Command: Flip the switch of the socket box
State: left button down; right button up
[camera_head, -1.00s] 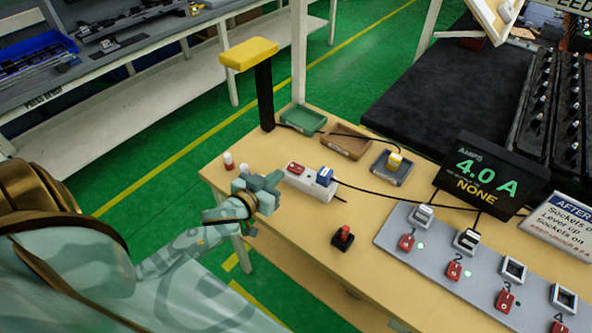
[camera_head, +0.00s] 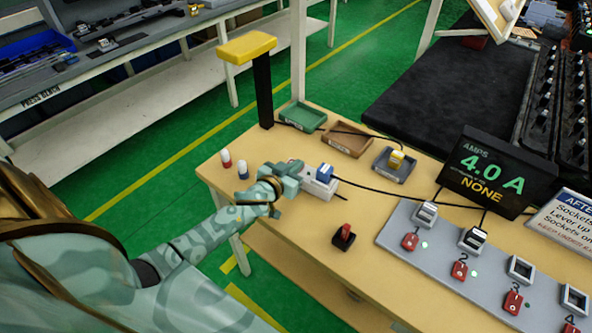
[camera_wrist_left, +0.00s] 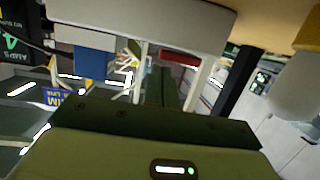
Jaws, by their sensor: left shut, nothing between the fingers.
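The socket box (camera_head: 319,189) is a low white block on the tan table, with a blue plug (camera_head: 324,173) at its right end. My left gripper (camera_head: 294,168) is shut and empty over the box's left end and hides the switch in the head view. In the left wrist view the white box (camera_wrist_left: 190,22) spans the top, with the blue plug (camera_wrist_left: 92,62) at left. The red switch (camera_wrist_left: 180,59) shows close by the tips of my shut left fingers (camera_wrist_left: 167,88); whether they touch cannot be told. My right gripper is not in view.
Two white-topped pegs (camera_head: 242,169) stand left of the gripper. A red-topped lever (camera_head: 344,236) stands in front. Behind are trays (camera_head: 347,140), one with a yellow plug (camera_head: 396,160). At right are a switch panel (camera_head: 440,255) and a display reading 4.0 A (camera_head: 487,172).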

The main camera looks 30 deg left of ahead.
pick_arm(q)
jog(key=shift+f, duration=0.15)
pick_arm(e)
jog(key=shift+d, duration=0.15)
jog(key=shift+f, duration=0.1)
